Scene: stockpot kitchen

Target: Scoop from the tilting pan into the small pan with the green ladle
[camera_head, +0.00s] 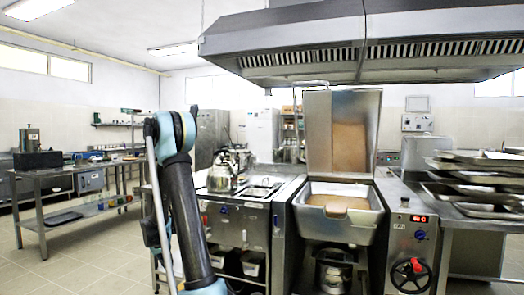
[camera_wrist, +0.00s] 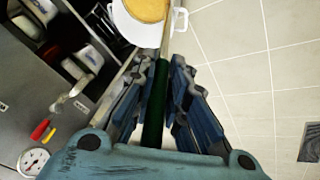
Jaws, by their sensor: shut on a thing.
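In the wrist view my gripper (camera_wrist: 160,88) is shut on the dark green handle of the ladle (camera_wrist: 155,115). The ladle's thin pale shaft runs away from the jaws toward the top edge. There a white, round, eared pan (camera_wrist: 124,22) shows, cut off by the frame, with an orange-yellow surface in it. I cannot tell the ladle's bowl apart from that surface. In the head view the tilting pan (camera_head: 372,222) stands open with its lid raised and brownish-orange contents inside. My gripper and the ladle's green handle do not show in the head view.
A kettle (camera_head: 222,172) stands on the stove counter left of the tilting pan. Stacked trays (camera_head: 475,185) stand to the right. A metal pot (camera_head: 333,272) is under the tilting pan.

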